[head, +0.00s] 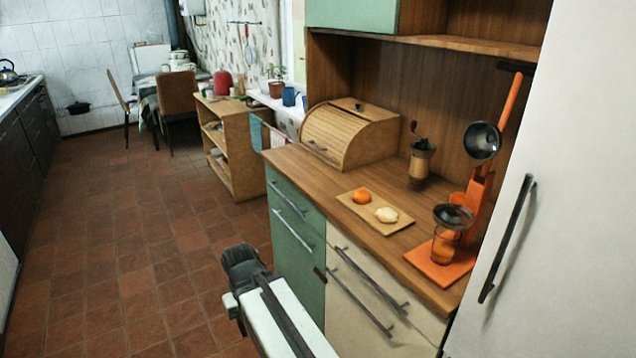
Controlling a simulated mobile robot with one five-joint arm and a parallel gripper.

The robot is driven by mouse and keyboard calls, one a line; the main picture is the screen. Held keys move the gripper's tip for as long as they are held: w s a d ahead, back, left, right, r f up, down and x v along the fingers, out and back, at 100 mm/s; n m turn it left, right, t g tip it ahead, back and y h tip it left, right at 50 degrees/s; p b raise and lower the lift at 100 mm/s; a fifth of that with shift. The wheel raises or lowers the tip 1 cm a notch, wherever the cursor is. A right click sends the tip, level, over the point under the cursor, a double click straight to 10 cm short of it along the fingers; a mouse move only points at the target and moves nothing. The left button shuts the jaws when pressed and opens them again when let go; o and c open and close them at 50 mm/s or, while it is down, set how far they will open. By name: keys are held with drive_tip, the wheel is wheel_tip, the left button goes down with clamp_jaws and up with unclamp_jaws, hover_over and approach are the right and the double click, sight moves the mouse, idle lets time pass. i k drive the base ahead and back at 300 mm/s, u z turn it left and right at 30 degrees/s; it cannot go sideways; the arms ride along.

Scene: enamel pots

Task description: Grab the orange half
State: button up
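A small orange rounded piece (361,196), which looks like the orange half, lies on a wooden cutting board (363,217) on the cabinet counter. A pale, lumpy piece (387,215) lies beside it on the board, to its right and nearer me; I cannot tell what it is. The dark end of my arm, with my gripper (243,268), is low over the floor in front of the green drawers, left of the counter and well apart from the board. Its fingers are not clear enough to show whether they are open or shut.
An orange juicer press (440,265) with a glass stands at the counter's right end. A grinder (421,160) and a wooden bread box (352,135) stand behind the board. A tall white door (540,200) closes off the right. The tiled floor (130,250) at left is clear.

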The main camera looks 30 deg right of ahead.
sight(360, 196)
drive_tip(key=u, duration=0.55)
drive_tip(key=i, duration=1.05)
drive_tip(key=u, duration=0.5)
drive_tip(key=i, duration=0.55)
drive_tip(key=z, duration=0.15)
drive_tip(key=k, duration=1)
drive_tip(key=u, duration=0.25)
drive_tip(key=i, duration=0.45)
drive_tip(key=z, duration=0.1)
